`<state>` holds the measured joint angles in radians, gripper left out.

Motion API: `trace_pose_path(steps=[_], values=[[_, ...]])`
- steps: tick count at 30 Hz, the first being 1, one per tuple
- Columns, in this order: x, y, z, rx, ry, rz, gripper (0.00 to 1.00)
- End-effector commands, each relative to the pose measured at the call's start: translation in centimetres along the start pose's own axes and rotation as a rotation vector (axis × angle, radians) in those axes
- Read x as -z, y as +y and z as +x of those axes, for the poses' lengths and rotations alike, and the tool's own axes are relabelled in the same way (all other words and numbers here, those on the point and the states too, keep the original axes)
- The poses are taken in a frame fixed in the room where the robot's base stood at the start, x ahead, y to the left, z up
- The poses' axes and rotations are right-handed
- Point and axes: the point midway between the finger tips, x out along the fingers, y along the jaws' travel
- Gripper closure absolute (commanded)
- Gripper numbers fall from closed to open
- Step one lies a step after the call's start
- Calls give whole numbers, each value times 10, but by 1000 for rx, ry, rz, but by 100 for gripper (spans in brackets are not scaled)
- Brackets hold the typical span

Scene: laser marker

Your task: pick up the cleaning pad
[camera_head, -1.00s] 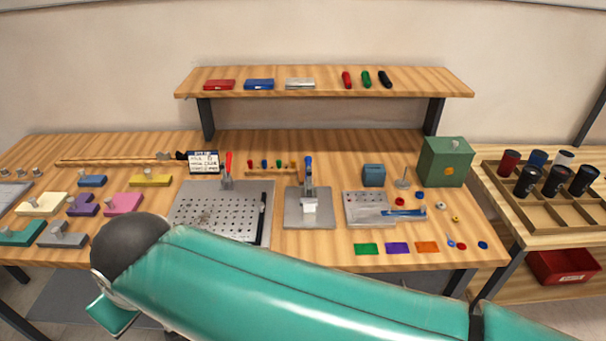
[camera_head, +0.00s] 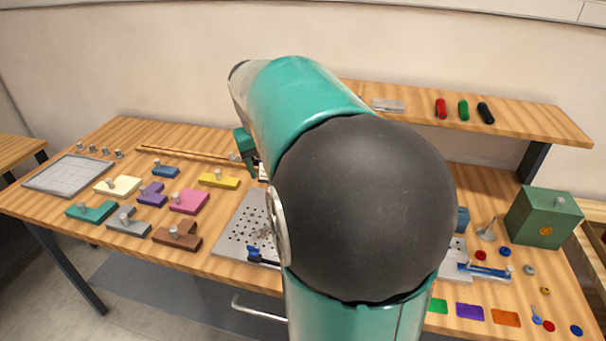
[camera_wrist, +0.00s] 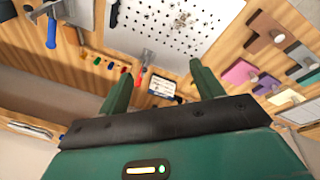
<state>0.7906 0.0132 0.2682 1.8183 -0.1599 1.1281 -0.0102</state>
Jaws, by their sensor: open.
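No thing in view is clearly marked as the cleaning pad, and I cannot tell which it is. Flat green (camera_head: 437,305), purple (camera_head: 469,311) and orange (camera_head: 505,317) pieces lie at the bench's front right. Knobbed blocks stand at the left, among them a pink one (camera_head: 189,201), a yellow one (camera_head: 219,180) and a brown one (camera_head: 177,236). My gripper (camera_wrist: 160,70) is open and empty in the wrist view, above the back of the bench. It partly shows behind my arm in the head view (camera_head: 246,152). My arm hides the middle of the bench.
A perforated plate (camera_head: 235,236) lies left of my arm; it also shows in the wrist view (camera_wrist: 165,35). A shelf (camera_head: 530,117) with markers runs along the back. A green box (camera_head: 543,218) stands at the right. A grey grid board (camera_head: 68,174) lies at the far left.

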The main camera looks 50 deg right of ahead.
Motion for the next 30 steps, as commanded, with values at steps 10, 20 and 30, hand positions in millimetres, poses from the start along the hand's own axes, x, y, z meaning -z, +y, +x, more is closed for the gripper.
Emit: trace_pose_path(steps=[10,20,30], values=[[37,163,80,33,-137,238,34],[9,303,147,100,-204,449,34],[-5,316,186,111,-214,479,34]])
